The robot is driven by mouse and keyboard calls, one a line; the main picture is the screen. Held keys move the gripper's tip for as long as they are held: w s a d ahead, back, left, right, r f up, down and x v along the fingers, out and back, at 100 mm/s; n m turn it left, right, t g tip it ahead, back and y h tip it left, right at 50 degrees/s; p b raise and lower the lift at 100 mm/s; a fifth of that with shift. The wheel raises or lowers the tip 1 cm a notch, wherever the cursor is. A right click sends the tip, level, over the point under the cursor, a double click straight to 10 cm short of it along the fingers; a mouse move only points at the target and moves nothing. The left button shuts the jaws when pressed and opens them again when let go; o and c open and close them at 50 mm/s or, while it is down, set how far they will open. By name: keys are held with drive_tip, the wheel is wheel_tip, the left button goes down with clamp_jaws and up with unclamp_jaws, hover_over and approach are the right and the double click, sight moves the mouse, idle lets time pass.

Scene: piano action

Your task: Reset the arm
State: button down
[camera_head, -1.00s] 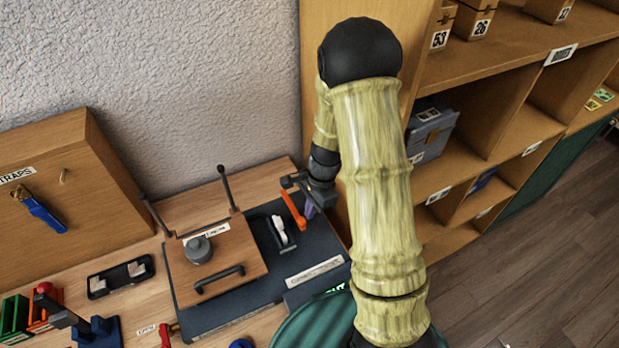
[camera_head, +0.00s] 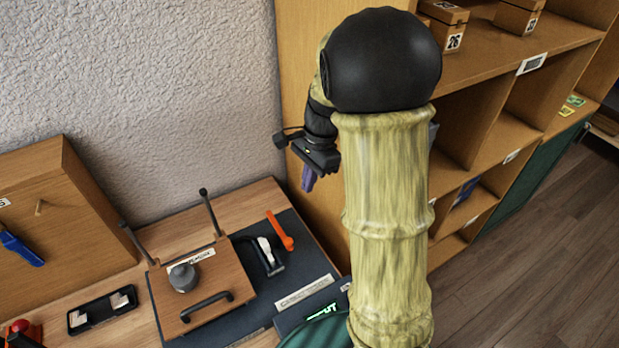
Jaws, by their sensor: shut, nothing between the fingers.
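My gripper (camera_head: 308,181) is at the end of my raised arm, above and behind the right part of the workbench. Its purple fingers point down and look shut, with nothing visible between them. It is apart from everything on the bench. An orange-handled tool (camera_head: 279,231) lies on the dark mat (camera_head: 307,262), below and to the left of my gripper. My arm's large upper link hides part of the shelf behind it.
A wooden board with a black handle (camera_head: 207,306) and a grey knob (camera_head: 183,277) lies on the mat, with two dark posts behind it. A black-and-white holder (camera_head: 269,257) stands beside it. A wooden shelf unit (camera_head: 495,135) fills the right. Open floor (camera_head: 540,260) shows at lower right.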

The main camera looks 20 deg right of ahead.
drive_tip(key=shift+r, duration=0.35)
drive_tip(key=shift+w, duration=0.1)
drive_tip(key=s+a+f+n+t+h, duration=0.2)
drive_tip(key=s+f+n+t, duration=0.1)
drive_tip(key=s+n, duration=0.8)
drive_tip(key=n, duration=0.3)
drive_tip(key=shift+s+a+n, duration=0.2)
drive_tip(key=shift+s+n, duration=0.1)
drive_tip(key=shift+s, duration=0.05)
